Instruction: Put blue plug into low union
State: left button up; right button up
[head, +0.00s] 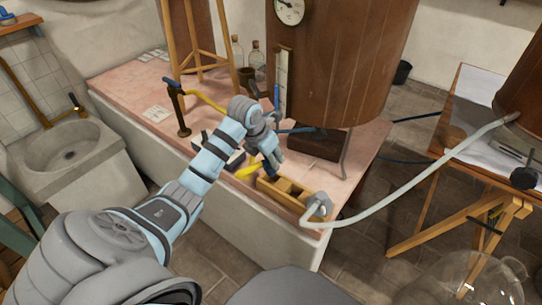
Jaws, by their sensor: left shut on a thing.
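My left gripper (271,158) reaches over the pink-topped bench and points down just above the back left of a wooden box. It is shut on a small dark blue thing, which I take as the blue plug; the fingers hide most of it. A blue hose (302,130) runs from beside the gripper to the right, in front of the wooden vat. I cannot make out the low union. My right gripper is not in view.
The wooden box (287,194) with compartments stands at the bench's front edge. A grey fitting (319,205) with a pale hose (400,196) is right of it. The wooden vat (345,60) stands behind.

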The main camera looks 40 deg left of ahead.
aim_at(271, 168)
pick_arm(q)
jog(key=shift+f+b, duration=1.05)
jog(key=shift+f, duration=0.65)
dwell(1.7)
jog(key=shift+f, duration=0.75)
dwell(2.0)
jog(key=o, duration=1.3)
jog(key=shift+c, duration=0.2)
